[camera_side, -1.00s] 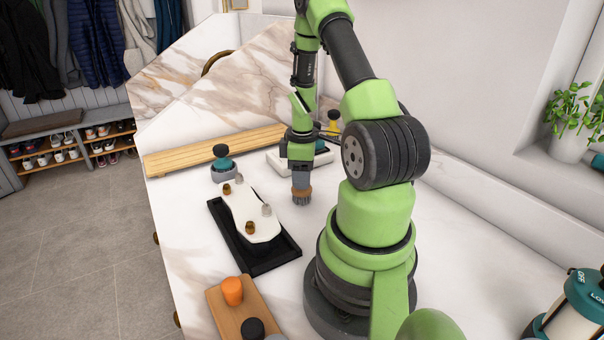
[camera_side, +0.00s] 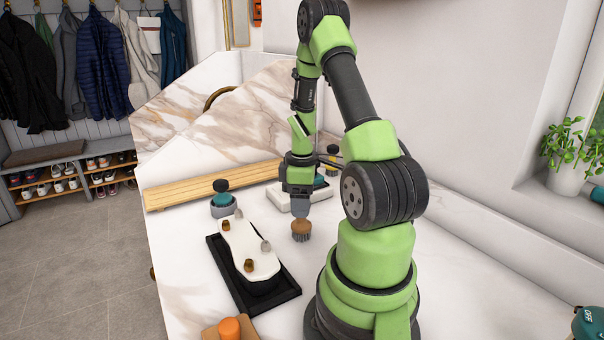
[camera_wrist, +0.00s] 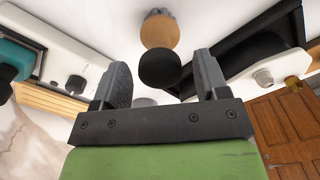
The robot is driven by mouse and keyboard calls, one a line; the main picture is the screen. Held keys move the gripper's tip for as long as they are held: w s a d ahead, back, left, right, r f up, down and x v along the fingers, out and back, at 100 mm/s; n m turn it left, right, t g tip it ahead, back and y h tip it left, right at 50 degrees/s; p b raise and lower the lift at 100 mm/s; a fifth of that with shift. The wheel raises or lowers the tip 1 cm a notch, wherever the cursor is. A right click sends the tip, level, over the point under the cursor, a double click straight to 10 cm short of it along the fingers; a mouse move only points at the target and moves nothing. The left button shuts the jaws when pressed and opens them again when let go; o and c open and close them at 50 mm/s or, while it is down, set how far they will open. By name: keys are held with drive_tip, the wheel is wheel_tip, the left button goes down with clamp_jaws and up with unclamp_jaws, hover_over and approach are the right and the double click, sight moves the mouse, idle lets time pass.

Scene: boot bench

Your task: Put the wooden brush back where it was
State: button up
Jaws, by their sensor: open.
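The wooden brush (camera_side: 301,230), a round brown body with grey bristles pointing down, is upright on the white counter, right of the black tray. In the wrist view its wooden body (camera_wrist: 160,34) shows behind its black knob (camera_wrist: 159,69). My gripper (camera_side: 300,207) is directly above the brush in the side view. In the wrist view my gripper (camera_wrist: 160,82) is open, with a finger on each side of the line to the knob and visible gaps. Whether the fingertips reach down beside the knob is hard to tell.
A black tray (camera_side: 277,302) with a white plate and small knobs lies left of the brush. A teal, black-topped pot (camera_side: 222,205), a wooden slatted rack (camera_side: 205,186) and a white holder (camera_side: 277,198) stand behind. Counter around the brush is clear.

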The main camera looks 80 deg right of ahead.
wheel_tip(320, 180, up, 9)
drive_tip(key=shift+f, duration=0.1)
drive_tip(key=w+a+r+m+t+h, duration=0.1)
drive_tip(key=w+a+r+m+t, duration=0.3)
drive_tip(key=a+r, duration=0.75)
drive_tip(key=s+a+r+m+t+y, duration=0.1)
drive_tip(key=s+a, duration=0.1)
drive_tip(key=a, duration=0.5)
drive_tip(key=s+a+r+t+y, duration=0.1)
drive_tip(key=s+a+t+y, duration=0.1)
drive_tip(key=a, duration=0.6)
drive_tip(key=shift+s+r+m, duration=0.4)
